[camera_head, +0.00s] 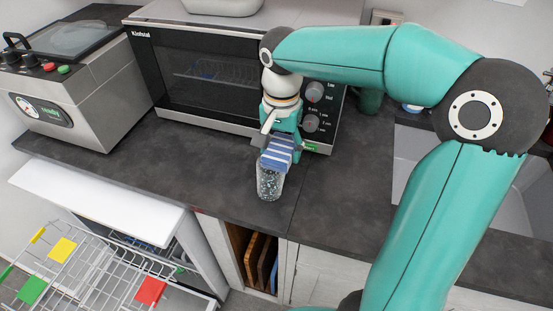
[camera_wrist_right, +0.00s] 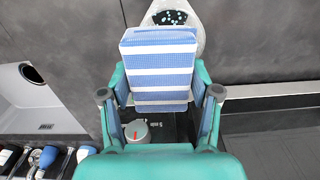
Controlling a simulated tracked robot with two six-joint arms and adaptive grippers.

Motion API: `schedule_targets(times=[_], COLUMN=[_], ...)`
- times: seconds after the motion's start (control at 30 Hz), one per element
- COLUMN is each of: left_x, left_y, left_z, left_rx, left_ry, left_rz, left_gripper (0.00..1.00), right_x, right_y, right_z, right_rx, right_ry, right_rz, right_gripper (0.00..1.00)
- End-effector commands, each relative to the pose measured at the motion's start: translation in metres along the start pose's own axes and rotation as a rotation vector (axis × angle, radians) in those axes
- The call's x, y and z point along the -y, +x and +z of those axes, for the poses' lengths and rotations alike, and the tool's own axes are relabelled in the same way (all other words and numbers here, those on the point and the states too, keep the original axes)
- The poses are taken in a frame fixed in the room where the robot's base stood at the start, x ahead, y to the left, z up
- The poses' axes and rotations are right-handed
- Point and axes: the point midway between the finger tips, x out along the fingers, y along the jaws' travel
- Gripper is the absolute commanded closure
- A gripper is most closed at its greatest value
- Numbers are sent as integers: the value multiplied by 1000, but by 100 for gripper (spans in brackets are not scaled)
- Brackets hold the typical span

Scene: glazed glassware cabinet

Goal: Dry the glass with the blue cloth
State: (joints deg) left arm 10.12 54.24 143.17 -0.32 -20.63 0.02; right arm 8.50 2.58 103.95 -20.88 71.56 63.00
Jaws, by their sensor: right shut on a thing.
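A clear glass (camera_head: 268,185) with a speckled, droplet-like surface stands upright near the front edge of the dark counter. The blue cloth (camera_head: 277,153), blue with white stripes, is in my right gripper (camera_head: 281,146), which reaches down from above. The cloth is at the top of the glass and hides part of its rim; I cannot tell whether they touch. In the right wrist view the cloth (camera_wrist_right: 160,62) sits folded between the two fingers of the gripper (camera_wrist_right: 161,92). The glass (camera_wrist_right: 172,17) shows behind its far edge. My left gripper is not in view.
A steel oven (camera_head: 215,85) stands behind the glass, close to my right gripper. A grey appliance (camera_head: 75,105) stands at the left. An open dishwasher with a wire rack (camera_head: 100,275) is at lower left. A sink (camera_head: 500,200) lies to the right. The counter left of the glass is clear.

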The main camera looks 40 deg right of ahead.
Motion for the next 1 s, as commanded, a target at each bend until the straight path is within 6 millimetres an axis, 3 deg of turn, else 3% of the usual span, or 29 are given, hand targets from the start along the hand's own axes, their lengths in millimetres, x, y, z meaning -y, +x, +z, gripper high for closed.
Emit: schedule_targets(times=[0.37, 1.0], left_x=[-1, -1], left_y=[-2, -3], left_z=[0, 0], left_rx=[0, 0], left_ry=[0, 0], left_rz=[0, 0], left_gripper=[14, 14], right_x=[-6, 5], right_y=[2, -2], right_z=[-12, 12], right_rx=[1, 0], right_ry=[-1, -3], right_rz=[6, 3], right_gripper=[66, 66])
